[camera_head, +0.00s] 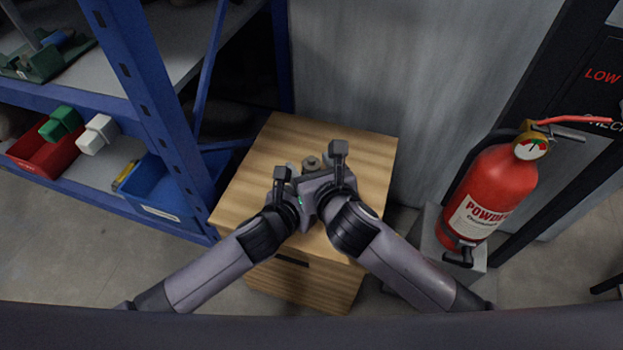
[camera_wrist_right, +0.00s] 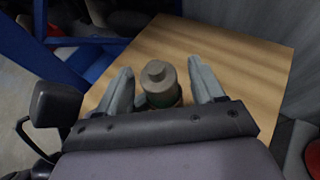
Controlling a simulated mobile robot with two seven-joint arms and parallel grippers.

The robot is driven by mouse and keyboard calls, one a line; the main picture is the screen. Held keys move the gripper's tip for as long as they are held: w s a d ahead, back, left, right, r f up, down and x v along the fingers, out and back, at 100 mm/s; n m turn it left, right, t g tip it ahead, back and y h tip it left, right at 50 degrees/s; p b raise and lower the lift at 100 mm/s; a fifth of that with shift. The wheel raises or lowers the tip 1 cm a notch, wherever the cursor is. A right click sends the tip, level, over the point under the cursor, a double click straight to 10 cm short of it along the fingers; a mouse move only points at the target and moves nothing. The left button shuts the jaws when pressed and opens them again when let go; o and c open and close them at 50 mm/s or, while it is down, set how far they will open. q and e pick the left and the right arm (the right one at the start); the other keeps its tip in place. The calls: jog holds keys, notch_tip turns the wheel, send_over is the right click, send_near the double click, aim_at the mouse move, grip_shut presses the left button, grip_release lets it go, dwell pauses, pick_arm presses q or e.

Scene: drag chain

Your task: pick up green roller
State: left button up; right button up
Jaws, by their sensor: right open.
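The green roller (camera_wrist_right: 161,88) stands upright on the wooden cabinet top, a dark greenish cylinder with a narrower grey knob on top. In the head view its top (camera_head: 311,162) shows just past my right gripper (camera_head: 312,169). My right gripper is open; in the right wrist view its two grey fingers (camera_wrist_right: 162,75) stand on either side of the roller. The roller's lower part is hidden behind the gripper body. My left gripper (camera_head: 284,192) is close beside the right one, on its left; its fingers cannot be made out.
The wooden cabinet (camera_head: 262,150) has bare top around the grippers. A blue shelf rack (camera_head: 150,85) with a red bin (camera_head: 42,158) and a blue bin (camera_head: 155,190) stands at left. A red fire extinguisher (camera_head: 495,190) stands at right. A grey wall is behind.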

grip_shut()
jog(key=shift+r, duration=0.2)
notch_tip(320, 180, up, 10)
jog(key=shift+f, duration=0.15)
dwell(0.3)
pick_arm(q)
jog(key=o, duration=1.1)
